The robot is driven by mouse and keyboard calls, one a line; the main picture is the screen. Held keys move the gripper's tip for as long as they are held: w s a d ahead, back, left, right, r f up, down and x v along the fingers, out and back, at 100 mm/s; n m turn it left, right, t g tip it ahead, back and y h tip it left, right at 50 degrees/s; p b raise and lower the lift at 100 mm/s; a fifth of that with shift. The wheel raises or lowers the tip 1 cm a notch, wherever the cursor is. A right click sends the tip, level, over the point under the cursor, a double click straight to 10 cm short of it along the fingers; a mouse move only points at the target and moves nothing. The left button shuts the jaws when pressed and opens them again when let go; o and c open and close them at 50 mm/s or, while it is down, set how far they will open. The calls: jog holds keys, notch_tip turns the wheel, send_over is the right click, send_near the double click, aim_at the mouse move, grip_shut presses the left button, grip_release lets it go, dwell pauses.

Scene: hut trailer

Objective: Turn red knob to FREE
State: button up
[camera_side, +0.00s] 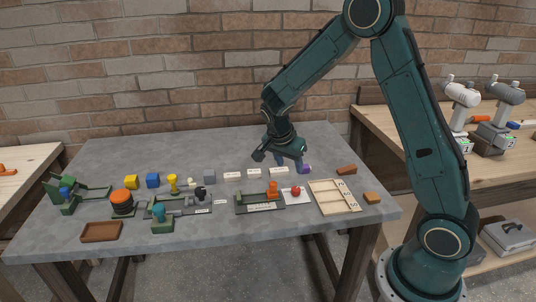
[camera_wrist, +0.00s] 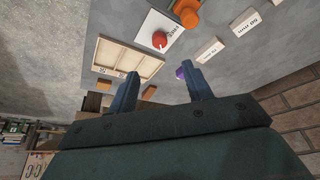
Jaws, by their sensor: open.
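The red knob (camera_side: 296,190) sits on a small white plate (camera_side: 290,199) on the grey table, between the orange fixture and the wooden tray. In the wrist view the red knob (camera_wrist: 160,39) shows on its white plate (camera_wrist: 150,29), with dark lettering on the plate too small to read. The knob's setting cannot be told. My gripper (camera_side: 280,160) is above the back part of the table, behind the knob and apart from it. In the wrist view its two blue fingers (camera_wrist: 165,80) are spread, with nothing between them.
A wooden compartment tray (camera_side: 334,197) stands right of the knob. An orange fixture (camera_side: 272,190) stands close on its left. A purple object (camera_side: 305,169) lies near my gripper. White labelled blocks (camera_side: 254,173) line the middle. Wooden blocks (camera_side: 347,170) lie at right.

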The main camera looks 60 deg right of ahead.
aim_at(296, 188)
jog(key=x, duration=1.2)
jog(key=shift+d+f, duration=0.15)
jog(key=shift+f, duration=0.15)
jog(key=shift+c, duration=0.4)
jog(key=c, duration=0.9)
